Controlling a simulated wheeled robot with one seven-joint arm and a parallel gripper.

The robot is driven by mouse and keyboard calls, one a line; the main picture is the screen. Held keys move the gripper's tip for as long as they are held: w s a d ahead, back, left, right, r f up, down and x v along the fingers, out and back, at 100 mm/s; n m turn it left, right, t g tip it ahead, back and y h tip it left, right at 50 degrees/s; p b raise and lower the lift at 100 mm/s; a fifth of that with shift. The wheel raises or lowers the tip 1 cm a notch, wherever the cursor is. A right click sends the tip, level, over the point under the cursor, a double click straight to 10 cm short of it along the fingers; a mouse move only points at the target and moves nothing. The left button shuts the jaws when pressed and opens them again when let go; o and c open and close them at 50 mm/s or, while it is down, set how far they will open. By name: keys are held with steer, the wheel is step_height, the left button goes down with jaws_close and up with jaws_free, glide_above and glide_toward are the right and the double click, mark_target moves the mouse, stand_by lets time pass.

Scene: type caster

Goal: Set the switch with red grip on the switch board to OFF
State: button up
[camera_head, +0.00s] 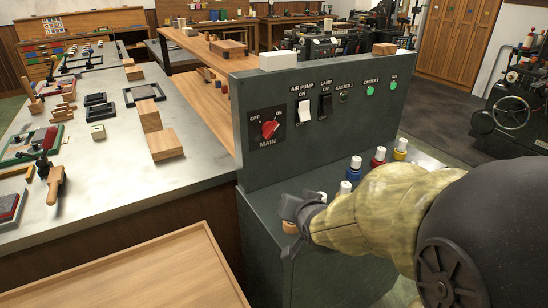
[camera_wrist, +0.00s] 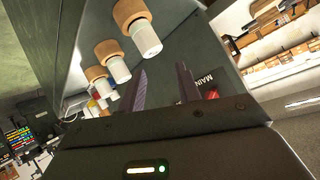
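The switch with the red grip (camera_head: 270,129) is on the left of the dark green switch board (camera_head: 330,140), above the label MAIN, with OFF at its upper left and ON at its upper right. Its grip seems tilted toward ON. My gripper (camera_head: 296,208) is below and in front of the board, apart from the switch. In the wrist view my gripper (camera_wrist: 163,84) has its two dark fingers apart with nothing between them. The red grip (camera_wrist: 212,94) shows there just beyond the right finger, partly hidden, beside the MAIN label.
White-capped bottles (camera_wrist: 146,40) with wooden collars stand on the ledge close to my gripper. Blue, red and yellow bottles (camera_head: 378,157) stand farther right. Two rocker switches (camera_head: 304,110) and green lamps (camera_head: 370,91) are right of the red switch. A wooden tray (camera_head: 150,270) lies front left.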

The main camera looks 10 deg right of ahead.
steer(key=w+m+t+b, duration=0.1)
steer(key=t+b, duration=0.1)
steer(key=b, duration=0.1)
steer(key=w+m+t+b, duration=0.1)
steer(key=t+b, duration=0.1)
steer(key=b, duration=0.1)
steer(key=shift+w+r, duration=0.15)
steer(key=r+t+b, duration=0.1)
steer(key=t+b, duration=0.1)
steer(key=r+m+t+b, duration=0.1)
steer(key=b, duration=0.1)
steer(key=s+a+r+m+t+y+b, duration=0.1)
steer(key=t+b, duration=0.1)
steer(key=shift+a+r+t, duration=0.1)
steer(key=shift+r+t, duration=0.2)
steer(key=shift+r, duration=0.1)
steer(key=p+x, duration=0.8)
steer(key=p, duration=0.9)
steer(key=shift+r, duration=0.25)
steer(key=p, duration=0.3)
steer(key=shift+w+p, duration=0.3)
